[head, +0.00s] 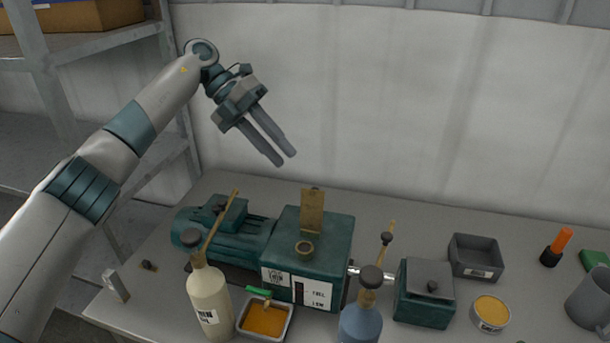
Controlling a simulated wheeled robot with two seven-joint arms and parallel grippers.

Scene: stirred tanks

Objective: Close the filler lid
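The filler lid (312,212) is a brass-coloured flap standing upright at the back of the top of a dark green gearbox housing (327,237). My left gripper (285,159) is above and to the left of the lid, against the white wall, touching nothing. Its two fingers point down and right, with a narrow gap and nothing between them. My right gripper is not in view.
A green motor (235,236) joins the housing on the left. A cream bottle (209,298), a tray of orange material (265,318) and a blue bottle (361,322) stand in front. A green block (424,292), grey bin (475,256) and yellow-topped tin (490,313) are right. Shelving (110,45) stands left.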

